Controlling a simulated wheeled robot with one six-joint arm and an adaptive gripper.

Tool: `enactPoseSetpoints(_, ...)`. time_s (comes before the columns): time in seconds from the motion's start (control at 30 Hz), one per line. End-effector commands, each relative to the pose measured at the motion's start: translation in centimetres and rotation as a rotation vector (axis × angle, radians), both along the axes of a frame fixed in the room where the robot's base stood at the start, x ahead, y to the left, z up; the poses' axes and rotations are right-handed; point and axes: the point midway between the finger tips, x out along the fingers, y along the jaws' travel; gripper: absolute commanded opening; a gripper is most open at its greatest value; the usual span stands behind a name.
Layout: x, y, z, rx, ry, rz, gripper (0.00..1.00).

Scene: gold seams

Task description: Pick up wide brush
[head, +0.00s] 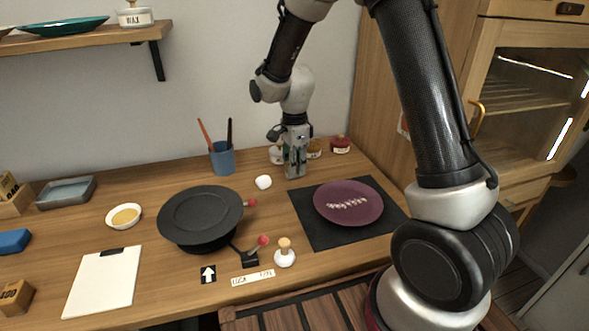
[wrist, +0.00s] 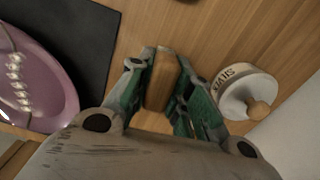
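A plum plate (head: 370,213) on a dark mat (head: 312,232) lies right and in front. A blue cup (head: 222,161) with brushes stands to the left. A white lidded jar (wrist: 238,88) is close to the fingers. A black turntable (head: 200,216) stands front left.

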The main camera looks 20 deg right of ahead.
Motion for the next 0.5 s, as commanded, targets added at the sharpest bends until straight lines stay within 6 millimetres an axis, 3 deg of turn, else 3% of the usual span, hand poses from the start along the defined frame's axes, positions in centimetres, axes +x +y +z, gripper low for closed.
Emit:
enactPoseSetpoints(0.27, 0.0, 0.0, 0.2, 0.000, -0.001, 0.000, 0.00)
enactPoseSetpoints(0.37, 0.1, 0.0, 1.1, 0.001, -0.003, 0.000, 0.00)
enactPoseSetpoints(0.5, 0.1, 0.0, 3.9, 0.001, -0.005, 0.000, 0.00)
